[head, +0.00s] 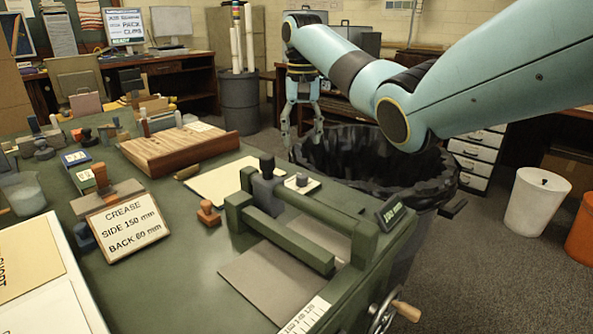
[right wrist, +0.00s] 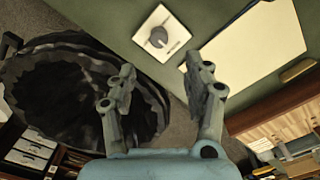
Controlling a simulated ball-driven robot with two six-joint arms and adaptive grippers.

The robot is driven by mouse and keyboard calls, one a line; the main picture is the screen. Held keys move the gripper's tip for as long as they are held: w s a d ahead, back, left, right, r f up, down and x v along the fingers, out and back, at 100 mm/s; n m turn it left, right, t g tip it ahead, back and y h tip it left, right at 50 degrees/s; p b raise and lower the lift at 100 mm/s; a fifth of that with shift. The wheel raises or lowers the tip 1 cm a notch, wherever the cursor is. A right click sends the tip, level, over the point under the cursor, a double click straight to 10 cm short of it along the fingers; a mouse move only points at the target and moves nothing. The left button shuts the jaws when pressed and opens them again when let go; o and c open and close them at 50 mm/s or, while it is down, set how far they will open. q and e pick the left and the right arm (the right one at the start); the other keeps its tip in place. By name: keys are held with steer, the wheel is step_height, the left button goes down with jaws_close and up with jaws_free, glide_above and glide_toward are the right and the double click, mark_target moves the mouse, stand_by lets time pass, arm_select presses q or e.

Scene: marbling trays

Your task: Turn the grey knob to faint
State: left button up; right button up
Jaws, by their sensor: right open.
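The grey knob (right wrist: 158,37) sits on a small white plate (right wrist: 165,33) on the green bench top in the right wrist view. Its marks are too small to read, so its setting cannot be told. In the head view the knob (head: 302,179) is small, behind the green press. My right gripper (head: 302,125) points down beyond the bench's far edge, above and apart from the knob. It is open and empty. In the right wrist view the gripper (right wrist: 160,72) has its fingers spread, with the knob ahead of the gap. My left gripper is not in view.
A green press (head: 295,240) with a handwheel (head: 385,315) stands in front of the knob. A bin with a black liner (head: 360,160) stands beside the bench, below my right arm. A cream sheet (head: 228,180) and a wooden ridged block (head: 175,150) lie left of the knob.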

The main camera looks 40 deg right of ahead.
mark_target(302, 175)
step_height(302, 175, down, 9)
steer(key=shift+s+f+b, duration=0.1)
steer(key=shift+f+b, duration=0.05)
steer(key=shift+b, duration=0.8)
steer(key=shift+f, duration=0.4)
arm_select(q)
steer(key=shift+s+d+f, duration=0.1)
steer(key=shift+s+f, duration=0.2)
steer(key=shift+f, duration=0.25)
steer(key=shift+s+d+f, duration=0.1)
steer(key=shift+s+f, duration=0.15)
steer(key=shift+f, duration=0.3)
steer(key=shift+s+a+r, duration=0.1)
arm_select(e)
jaws_close()
